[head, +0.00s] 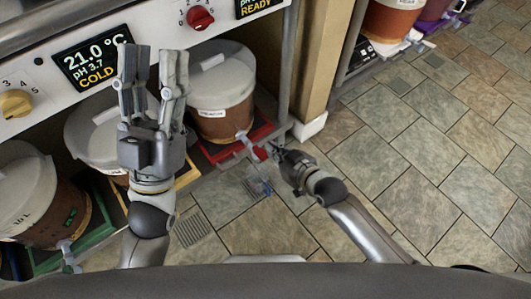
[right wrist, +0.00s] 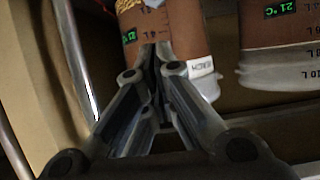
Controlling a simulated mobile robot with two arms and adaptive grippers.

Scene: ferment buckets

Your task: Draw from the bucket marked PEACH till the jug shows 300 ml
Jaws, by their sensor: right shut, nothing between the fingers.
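The bucket (head: 222,92) with a white lid and brown contents stands on a red-edged tray under the panel. Its label looks like PEACH, upside down, in the right wrist view (right wrist: 200,68). A tap with a red handle (head: 260,153) sticks out at its front. A small clear jug (head: 257,187) with blue marks is on the floor below the tap; its level is too small to read. My right gripper (head: 276,151) is shut and empty beside the red handle; I cannot tell whether they touch. My left gripper (head: 150,55) is raised, open and empty.
More lidded buckets stand left, one on a green-edged tray (head: 95,232). The panel display (head: 92,55) reads 21.0 °C, pH 3.7, COLD. A wooden post (head: 308,60) stands right of the bucket. Another shelf with buckets (head: 392,20) is at upper right. The tiled floor at right is clear.

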